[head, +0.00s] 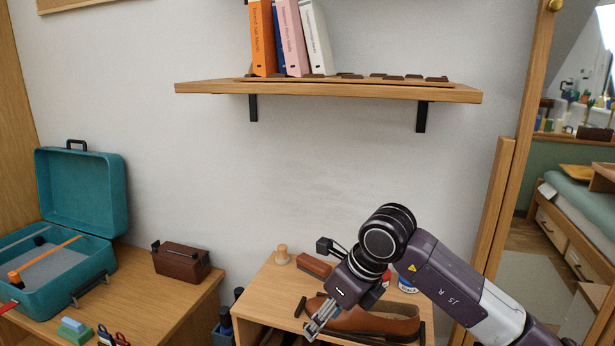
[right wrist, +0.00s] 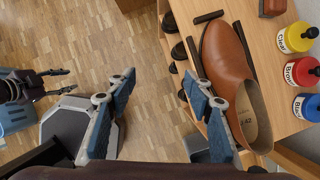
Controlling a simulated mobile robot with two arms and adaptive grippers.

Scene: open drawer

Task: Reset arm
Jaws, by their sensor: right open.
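My right gripper (head: 318,322) hangs over the front of the small wooden bench at the lower middle of the head view. In the right wrist view its two blue-padded fingers (right wrist: 159,75) are spread, with nothing between them. A brown leather shoe (head: 372,322) lies on the bench beside and behind the gripper; it also shows in the right wrist view (right wrist: 226,62), just right of the right finger. My left gripper (right wrist: 70,80) shows small at the left of the right wrist view, over the floor, with its fingers apart and empty. It is outside the head view.
The bench (head: 262,294) also bears a brush (head: 314,265), a wooden knob (head: 282,255) and several paint-like bottles (right wrist: 297,37). Left are a table with an open teal case (head: 82,190) and a brown box (head: 181,260). A shelf (head: 330,92) with books hangs above.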

